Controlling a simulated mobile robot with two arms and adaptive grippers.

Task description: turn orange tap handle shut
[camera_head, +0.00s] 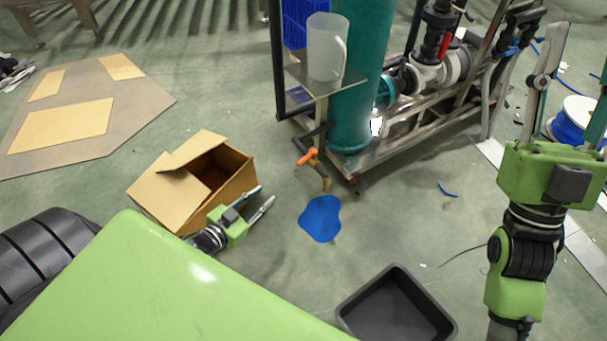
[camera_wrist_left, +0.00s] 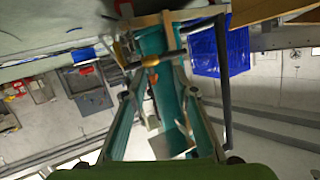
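The orange tap handle (camera_head: 307,156) sits on a brass tap (camera_head: 323,183) low beside the teal column, above a blue puddle. My left gripper (camera_head: 267,194) is open and empty, left of the tap and apart from it, its fingers pointing toward it. In the left wrist view the orange handle (camera_wrist_left: 151,61) shows beyond and between the tips of my left gripper (camera_wrist_left: 160,78). My right gripper (camera_head: 581,50) is open and empty at the far right, far from the tap.
An open cardboard box (camera_head: 205,172) stands close behind my left gripper. The blue puddle (camera_head: 320,218) lies on the floor, with a black tray (camera_head: 397,308) in front. A clear jug (camera_head: 326,47) stands on a shelf above the tap. A teal column (camera_head: 358,90) rises behind.

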